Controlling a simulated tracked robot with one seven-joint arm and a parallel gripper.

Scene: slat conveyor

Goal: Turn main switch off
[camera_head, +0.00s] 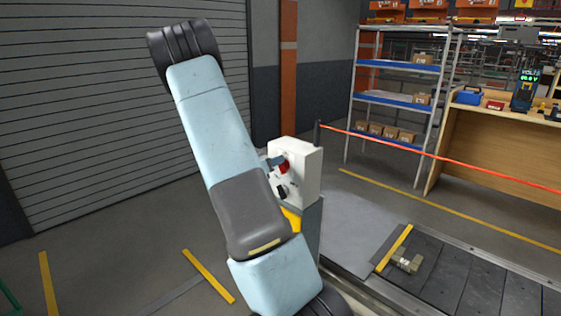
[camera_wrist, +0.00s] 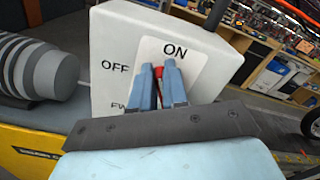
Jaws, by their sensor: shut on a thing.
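The main switch is a red handle (camera_wrist: 159,74) on the front of a white control box (camera_wrist: 118,40). The panel carries the printed words ON, above the handle, and OFF, to its left. A third label at lower left is partly hidden. My gripper (camera_wrist: 159,70) is shut on the red handle, one blue-grey finger on each side. The handle's exact angle is hard to tell behind the fingers. In the head view the box (camera_head: 305,172) stands beyond my arm, with the red switch (camera_head: 284,168) at its face and a black knob below.
A slat conveyor (camera_head: 460,285) runs at lower right with a small parcel (camera_head: 406,260) on it. A red barrier band (camera_head: 430,155) stretches right from a dark post. Shelving (camera_head: 395,100) and a wooden bench (camera_head: 500,150) stand behind. The floor at left is mostly open.

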